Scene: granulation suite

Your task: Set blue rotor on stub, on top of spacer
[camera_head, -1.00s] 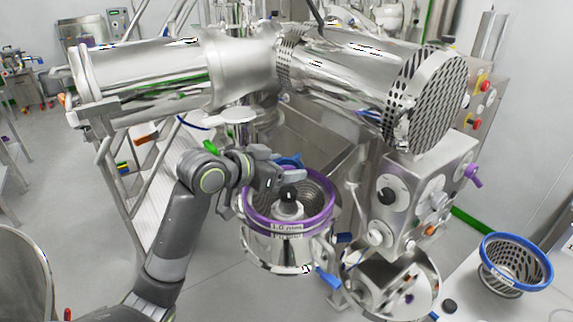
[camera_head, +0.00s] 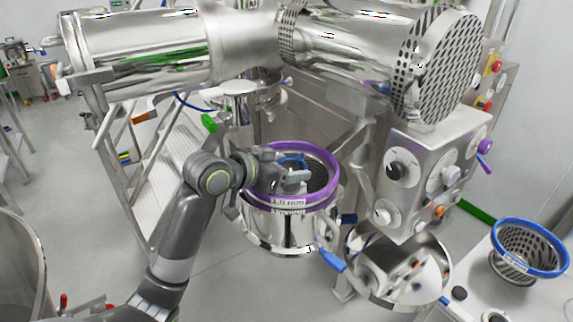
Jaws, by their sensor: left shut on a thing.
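My left gripper (camera_head: 288,178) reaches in from the left over the purple-rimmed screen basket (camera_head: 333,160), which sits in the steel mill housing (camera_head: 283,238). It is shut on the blue rotor (camera_head: 292,160), whose blue part shows just behind the fingers, inside the rim's outline. The gripper and rotor hide the middle of the basket, so the stub and the spacer do not show. I cannot tell whether the rotor touches anything below it. My right gripper is not in view.
A large steel cylinder assembly (camera_head: 150,50) spans above the basket. A control box with knobs (camera_head: 430,180) stands to the right. A blue-rimmed screen basket (camera_head: 516,246) sits on the white table at lower right. A blue-handled clamp (camera_head: 333,260) juts from the housing.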

